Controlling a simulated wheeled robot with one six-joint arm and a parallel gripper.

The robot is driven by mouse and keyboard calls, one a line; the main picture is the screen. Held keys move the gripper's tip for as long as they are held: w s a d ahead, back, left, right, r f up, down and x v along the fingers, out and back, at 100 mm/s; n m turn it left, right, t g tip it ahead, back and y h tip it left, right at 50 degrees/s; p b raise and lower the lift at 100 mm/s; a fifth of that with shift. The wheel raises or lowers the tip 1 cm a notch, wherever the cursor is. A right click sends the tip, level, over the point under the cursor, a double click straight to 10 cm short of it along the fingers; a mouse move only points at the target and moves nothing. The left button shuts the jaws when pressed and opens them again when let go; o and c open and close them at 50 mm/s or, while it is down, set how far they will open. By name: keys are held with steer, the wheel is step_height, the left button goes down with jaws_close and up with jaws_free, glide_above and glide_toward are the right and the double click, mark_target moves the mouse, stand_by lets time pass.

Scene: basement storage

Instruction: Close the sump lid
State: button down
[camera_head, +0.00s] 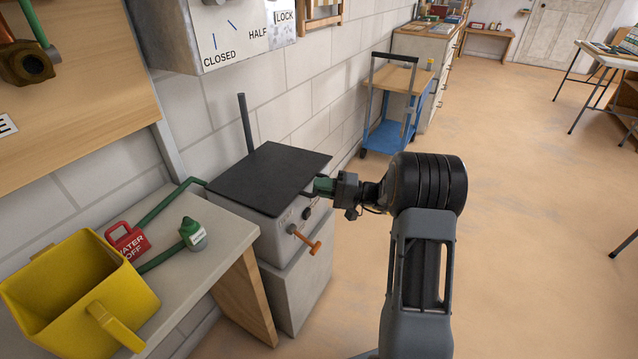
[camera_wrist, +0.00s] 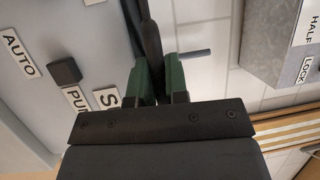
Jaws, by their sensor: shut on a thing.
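The sump lid (camera_head: 268,178) is a dark flat plate over the grey sump box (camera_head: 275,228) in the head view. It lies nearly level; I cannot tell if it touches the box all round. My gripper (camera_head: 320,187), with green fingers, is at the lid's right front edge. In the wrist view, my gripper (camera_wrist: 162,80) is shut on the lid, whose dark edge (camera_wrist: 150,42) runs up from between the fingers. The middle of the lid's underside and the box's inside are hidden.
An orange-handled valve (camera_head: 306,240) sticks out of the box front. A grey post (camera_head: 245,122) stands behind the lid. Left is a bench with a yellow bucket (camera_head: 75,285), a red tag (camera_head: 127,240) and green pipes. A blue trolley (camera_head: 388,135) stands behind.

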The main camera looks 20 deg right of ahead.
step_height(320, 180, down, 2)
steer(key=shift+b, duration=0.45)
steer(key=c, duration=1.4)
jaws_free()
steer(key=shift+r, duration=0.1)
steer(key=shift+d, duration=0.15)
steer(key=p+v, duration=0.2)
steer(key=v, duration=1.1)
steer(key=shift+s+d, duration=0.2)
steer(key=shift+d, duration=0.1)
steer(key=s+a+r+n+g+h+p, duration=0.1)
steer(key=s+a+r+g+h+p, duration=0.25)
steer(key=a+r+p, duration=0.35)
steer(key=s+a+r+n+g+h+p, duration=0.1)
steer(key=s+a+r+g+h+p, duration=0.25)
steer(key=a+r+p, duration=0.4)
steer(key=s+r+t+h+p, duration=0.1)
steer(key=s+r+h+p, duration=0.2)
steer(key=r, duration=0.3)
steer(key=s+r+n+t+h+p, duration=0.1)
steer(key=s+r+h+p, duration=0.3)
steer(key=r+p, duration=0.1)
steer(key=s+r+n+h+p, duration=0.1)
steer(key=s+r+h+p, duration=0.2)
steer(key=r, duration=0.4)
steer(key=shift+s+a+r+t+p, duration=0.15)
steer(key=shift+s+a+t+p, duration=0.25)
steer(key=shift+s+p, duration=0.5)
